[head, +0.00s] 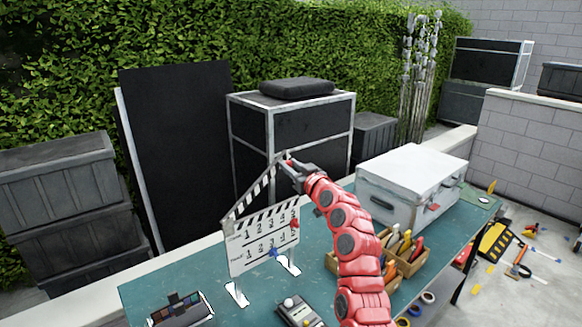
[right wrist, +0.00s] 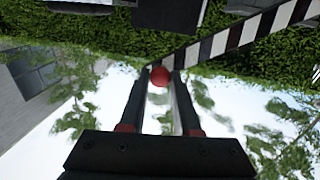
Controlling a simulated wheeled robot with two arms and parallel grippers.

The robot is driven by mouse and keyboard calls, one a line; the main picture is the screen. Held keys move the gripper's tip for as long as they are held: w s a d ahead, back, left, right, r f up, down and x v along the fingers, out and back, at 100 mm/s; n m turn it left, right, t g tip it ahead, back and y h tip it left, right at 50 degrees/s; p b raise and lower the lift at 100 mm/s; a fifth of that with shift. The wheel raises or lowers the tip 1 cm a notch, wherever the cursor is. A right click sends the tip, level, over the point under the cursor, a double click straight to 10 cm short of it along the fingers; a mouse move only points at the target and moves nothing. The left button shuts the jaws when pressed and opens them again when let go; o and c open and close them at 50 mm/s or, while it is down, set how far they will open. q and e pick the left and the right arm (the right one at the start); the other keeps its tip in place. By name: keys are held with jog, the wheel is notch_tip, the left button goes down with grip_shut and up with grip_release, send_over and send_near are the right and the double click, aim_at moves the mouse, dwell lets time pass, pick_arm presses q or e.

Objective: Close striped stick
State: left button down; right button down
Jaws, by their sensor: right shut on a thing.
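A white clapperboard (head: 240,262) stands upright on the green table, with writing on its face. Its black-and-white striped stick (head: 257,187) is raised at an angle, hinged at the left and apart from the board's striped top edge at the right. My right gripper (head: 285,160) is at the raised end of the stick. In the right wrist view, its fingers (right wrist: 161,80) are shut on a red ball-shaped knob (right wrist: 160,76) at the end of the striped stick (right wrist: 235,38). My left gripper is not in view.
On the table (head: 215,255) are a white case (head: 405,185), a wooden tray (head: 408,266) of tools, a small grey device (head: 298,312) and a dark palette-like box (head: 180,310). Black-and-white crates (head: 290,135) stand behind. The space above the board's top edge is clear.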

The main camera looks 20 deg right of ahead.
dwell(0.6)
jog(key=w+d+f+m+g+b, duration=0.1)
jog(key=d+f+m+b, duration=0.3)
jog(key=f+b, duration=0.6)
jog(key=shift+w+f+m, duration=0.25)
jog(key=shift+f+m, duration=1.15)
jog(key=shift+f, duration=0.55)
jog(key=shift+d+f, duration=0.1)
jog(key=shift+f, duration=0.05)
jog(key=c, duration=0.6)
grip_release()
